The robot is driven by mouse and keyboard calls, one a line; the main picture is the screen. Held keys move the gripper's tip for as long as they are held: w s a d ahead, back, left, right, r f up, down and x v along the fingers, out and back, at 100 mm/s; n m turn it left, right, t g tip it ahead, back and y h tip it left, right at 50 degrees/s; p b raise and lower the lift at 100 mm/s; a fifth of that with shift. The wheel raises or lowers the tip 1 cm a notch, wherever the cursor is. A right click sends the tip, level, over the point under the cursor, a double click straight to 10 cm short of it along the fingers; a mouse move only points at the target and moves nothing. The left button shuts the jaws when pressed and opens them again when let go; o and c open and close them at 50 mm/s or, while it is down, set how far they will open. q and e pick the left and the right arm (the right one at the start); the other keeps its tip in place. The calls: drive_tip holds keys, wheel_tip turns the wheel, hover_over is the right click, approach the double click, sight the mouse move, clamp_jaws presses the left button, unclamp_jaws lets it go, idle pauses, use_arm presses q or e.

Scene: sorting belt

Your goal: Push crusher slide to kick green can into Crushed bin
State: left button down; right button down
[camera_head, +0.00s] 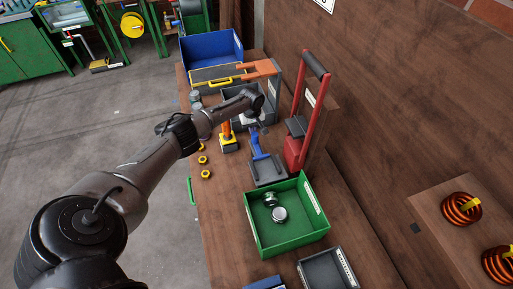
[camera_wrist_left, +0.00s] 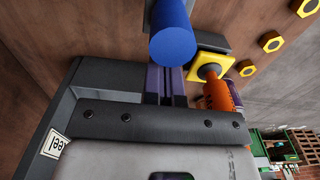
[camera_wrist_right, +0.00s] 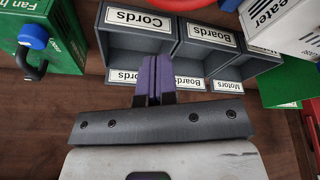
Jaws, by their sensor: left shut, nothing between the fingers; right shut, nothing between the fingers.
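The crusher is a red upright frame (camera_head: 306,110) with a black top handle. Its blue slide handle (camera_head: 258,146) leans above a dark grey tray at its foot. My left gripper shows its purple fingers in the left wrist view (camera_wrist_left: 165,82), shut and empty. A blue cylinder end (camera_wrist_left: 172,40), seemingly the slide handle, shows just beyond the fingertips; I cannot tell whether they touch. A green bin (camera_head: 308,239) stands in front of the crusher with small cans (camera_head: 279,214) inside; its label is unreadable. I cannot pick out a green can in the crusher. My right gripper (camera_wrist_right: 155,78) is shut and empty.
A blue bin (camera_head: 227,46) stands at the bench's far end. Grey compartments labelled Cords and Boards (camera_wrist_right: 142,48) face the right wrist.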

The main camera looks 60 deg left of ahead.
use_arm(q)
wheel_tip(320, 180, up, 8)
drive_tip(key=a+p, duration=0.1)
drive_tip(key=p, duration=0.7)
idle(0.3)
drive_tip(key=shift+w, duration=0.1)
drive_tip(key=shift+r, duration=0.1)
idle(0.4)
